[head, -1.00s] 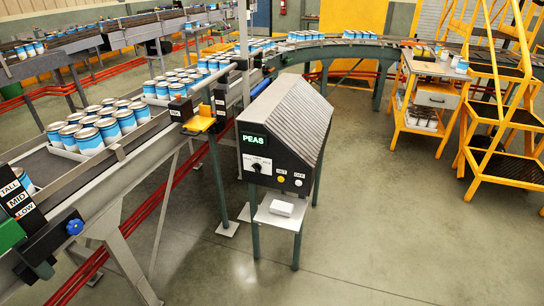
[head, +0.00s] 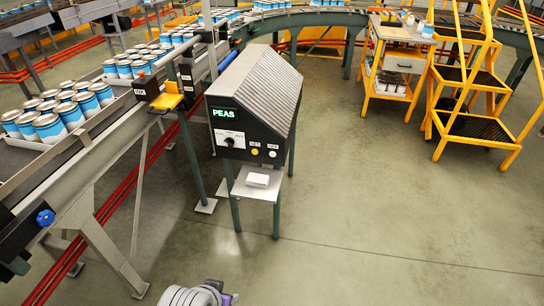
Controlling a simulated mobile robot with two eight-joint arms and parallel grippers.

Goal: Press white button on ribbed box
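The ribbed box (head: 258,95) stands on green legs near the middle of the head view, with a slatted sloping top and a black front panel. The panel has a lit green PEAS display (head: 223,114), a dark knob (head: 230,142), a yellow button (head: 255,152) and, to its right, the white button (head: 272,154). Small labels sit above both buttons; I cannot read them clearly. Nothing covers the white button. A grey and purple piece of my arm shows at the bottom edge, well below the box. Neither gripper's fingers can be seen.
A small shelf (head: 241,187) with a white block (head: 258,180) juts out below the panel. A conveyor (head: 110,130) carrying blue cans runs along the left. A yellow cart (head: 394,67) and yellow steps (head: 470,128) stand at right. The floor in front is clear.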

